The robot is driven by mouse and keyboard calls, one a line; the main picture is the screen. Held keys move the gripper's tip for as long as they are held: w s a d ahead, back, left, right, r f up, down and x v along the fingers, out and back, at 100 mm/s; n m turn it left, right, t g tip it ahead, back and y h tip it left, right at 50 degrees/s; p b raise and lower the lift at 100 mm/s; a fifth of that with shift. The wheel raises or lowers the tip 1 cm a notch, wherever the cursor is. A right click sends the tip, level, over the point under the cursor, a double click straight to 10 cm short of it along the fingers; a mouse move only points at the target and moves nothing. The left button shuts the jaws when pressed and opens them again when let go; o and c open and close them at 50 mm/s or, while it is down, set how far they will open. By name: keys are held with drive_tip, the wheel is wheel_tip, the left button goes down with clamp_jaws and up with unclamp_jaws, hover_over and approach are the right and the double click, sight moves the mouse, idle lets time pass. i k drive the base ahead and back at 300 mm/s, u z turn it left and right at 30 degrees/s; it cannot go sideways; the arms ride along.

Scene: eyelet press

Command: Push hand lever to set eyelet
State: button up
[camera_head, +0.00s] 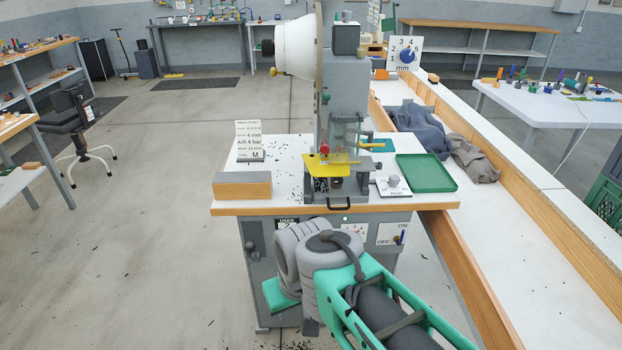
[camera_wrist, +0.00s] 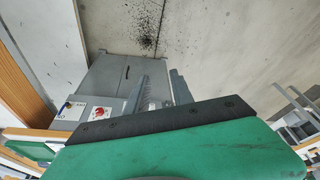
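The eyelet press (camera_head: 345,100) stands upright on a white-topped bench. A short yellow handle (camera_head: 371,145) sticks out at its right side; I take it for the hand lever. A red knob (camera_head: 324,149) and a yellow plate (camera_head: 331,165) sit lower at its front. My arm reaches in from the bottom of the head view, in front of and below the bench, and hides my gripper there. In the wrist view my gripper (camera_wrist: 169,88) shows two grey fingers slightly apart, with nothing seen between them. It is away from the press, pointing toward a grey cabinet and the floor.
A green tray (camera_head: 425,174) lies right of the press and a wooden block (camera_head: 242,185) lies left. A sign (camera_head: 251,141) stands behind the block. The cabinet front has an ON/OFF switch (camera_head: 397,239). A long wood-edged counter (camera_head: 540,225) bounds the right; floor on the left is open.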

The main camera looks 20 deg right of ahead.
sight(250, 247)
drive_tip(key=u, duration=0.55)
drive_tip(key=i, duration=0.7)
drive_tip(key=u, duration=1.4)
